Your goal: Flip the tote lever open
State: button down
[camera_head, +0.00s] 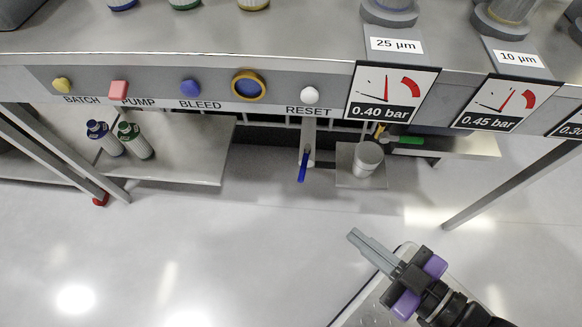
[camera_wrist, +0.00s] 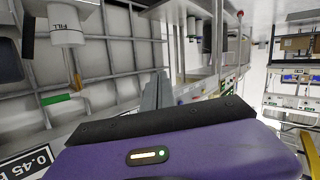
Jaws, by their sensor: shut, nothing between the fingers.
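No part in view is labelled as a tote lever, and I cannot tell which handle it is. A blue lever (camera_head: 303,167) points down from a grey bracket under the bench front, below the RESET knob. A green handle (camera_head: 410,140) lies level under the bench to its right; it also shows in the wrist view (camera_wrist: 57,99), beside a white cylinder marked FILL (camera_wrist: 67,28). My gripper (camera_head: 354,236) is shut and empty, in front of the bench and below both handles, touching nothing. Its grey fingers show in the wrist view (camera_wrist: 157,92).
The bench panel (camera_head: 210,87) carries several knobs and pressure gauges (camera_head: 392,92). A grey cup (camera_head: 367,160) stands on a small shelf right of the blue lever. Two bottles (camera_head: 135,140) stand on a left shelf. A table leg (camera_head: 510,187) slants at right. Floor between is clear.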

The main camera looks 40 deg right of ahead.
aim_at(303, 170)
jog(key=i+l+u, duration=0.15)
jog(key=l+u, duration=0.25)
jog(key=i+l+u, duration=0.15)
jog(key=l+u, duration=0.7)
jog(key=i+j, duration=0.05)
jog(key=j, duration=0.05)
